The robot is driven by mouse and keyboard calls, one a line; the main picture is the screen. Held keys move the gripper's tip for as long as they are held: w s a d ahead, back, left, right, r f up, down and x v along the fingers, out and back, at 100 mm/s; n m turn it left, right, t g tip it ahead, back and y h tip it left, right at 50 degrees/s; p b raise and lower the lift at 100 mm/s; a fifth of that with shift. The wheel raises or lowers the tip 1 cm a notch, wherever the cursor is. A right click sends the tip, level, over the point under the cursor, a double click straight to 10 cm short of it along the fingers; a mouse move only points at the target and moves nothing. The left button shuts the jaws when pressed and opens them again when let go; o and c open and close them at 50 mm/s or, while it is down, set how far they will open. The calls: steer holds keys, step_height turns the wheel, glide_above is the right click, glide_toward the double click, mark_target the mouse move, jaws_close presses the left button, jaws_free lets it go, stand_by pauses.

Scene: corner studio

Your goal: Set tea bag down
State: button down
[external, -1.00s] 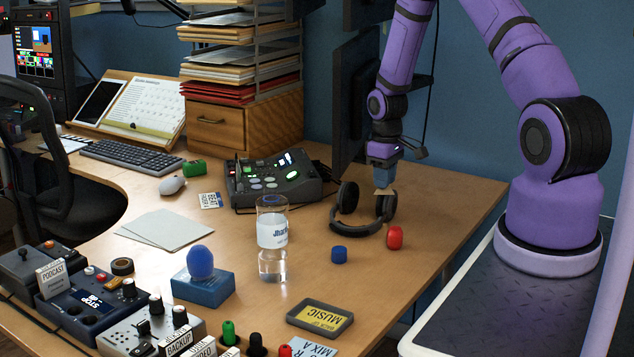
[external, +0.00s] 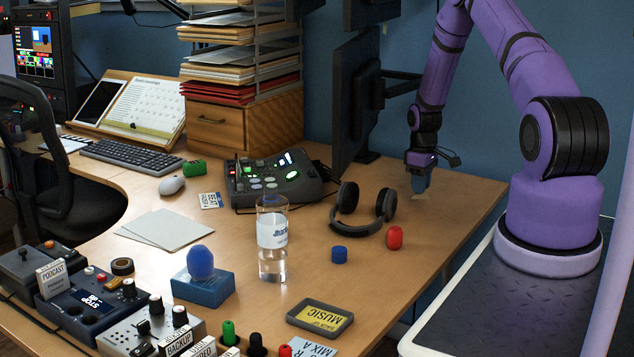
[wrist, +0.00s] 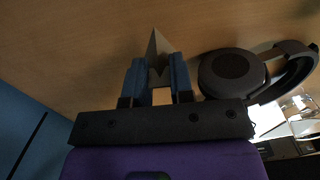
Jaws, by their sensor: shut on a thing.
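My gripper (external: 420,188) points down close to the tabletop at the desk's far right, to the right of the headphones. It is shut on the tea bag (external: 421,196), a small beige piece below the fingertips. In the wrist view the tea bag (wrist: 155,50) is a pale, pointed shape between the two blue fingers of my gripper (wrist: 158,68). The tea bag is at or just above the desk (external: 455,205); I cannot tell whether it touches.
Black headphones (external: 386,204) lie just left of my gripper. A red object (external: 394,238) and a blue cap (external: 339,254) stand nearer the front. A monitor (external: 355,100) rises behind left. The desk right of the headphones is bare.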

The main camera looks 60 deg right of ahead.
steer(key=w+d, duration=0.2)
steer(key=w, duration=0.1)
steer(key=w+d, duration=0.2)
steer(key=shift+w+f, duration=0.15)
steer(key=shift+f, duration=0.15)
steer(key=shift+w+d+f, duration=0.1)
steer(key=shift+d+f, duration=0.05)
steer(key=shift+f, duration=1.65)
steer(key=shift+f, duration=0.1)
steer(key=c, duration=1)
jaws_free()
step_height(320, 180, up, 12)
steer(key=shift+r, duration=0.2)
